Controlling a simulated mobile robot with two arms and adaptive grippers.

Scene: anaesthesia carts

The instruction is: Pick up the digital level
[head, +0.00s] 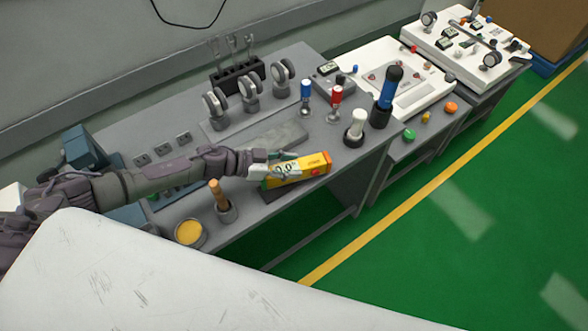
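The digital level (316,164) is a yellow-orange bar with a small display reading about 0.0 and a red mark near its right end. It is at the front edge of the grey bench (262,219), with a dark patch below it. My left gripper (279,166) is at the level's left end, with its fingers over that end and partly hiding it. I cannot tell whether the fingers are closed on the level or only beside it. My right gripper is not in view.
A wooden-handled tool in a cup (222,199) and a round yellow tin (189,233) stand left of the level. A white-topped holder (355,128), a blue-and-black tool (387,97) and red (336,99) and blue (306,92) knobs stand behind and right. Green floor lies in front.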

